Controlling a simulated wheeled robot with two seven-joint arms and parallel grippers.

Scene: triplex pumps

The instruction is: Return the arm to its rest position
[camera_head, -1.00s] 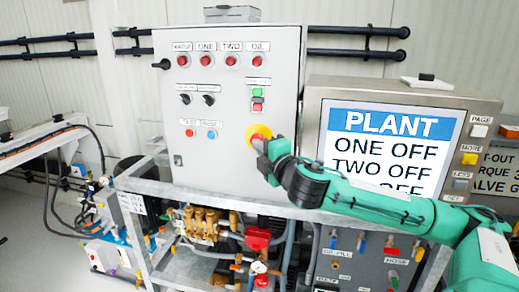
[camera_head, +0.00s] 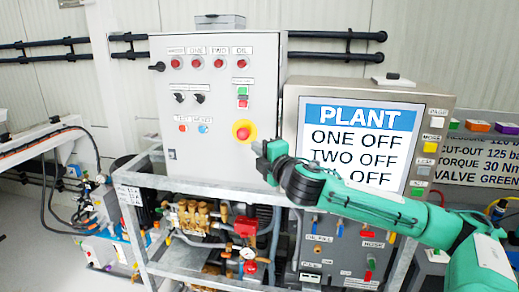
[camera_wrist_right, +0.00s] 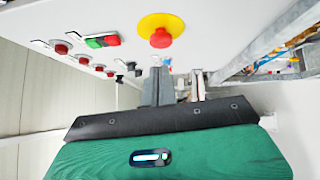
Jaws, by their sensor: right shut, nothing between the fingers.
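My right arm comes in from the right in the head view. Its gripper (camera_head: 262,163) is in front of the lower right part of the grey control cabinet (camera_head: 215,150), below the red emergency stop button on its yellow plate (camera_head: 243,131). The gripper is shut and holds nothing. In the right wrist view the fingers (camera_wrist_right: 172,88) point toward the cabinet, with the red button (camera_wrist_right: 160,38) beyond the tips and apart from them. My left gripper is not in view.
A display panel (camera_head: 302,105) reading PLANT, ONE OFF, TWO OFF stands behind my right forearm. Below the cabinet are a metal frame (camera_head: 200,187) and brass pump parts (camera_head: 190,214). Dark pipes (camera_head: 340,36) run along the wall. Pale floor (camera_head: 30,255) shows at lower left.

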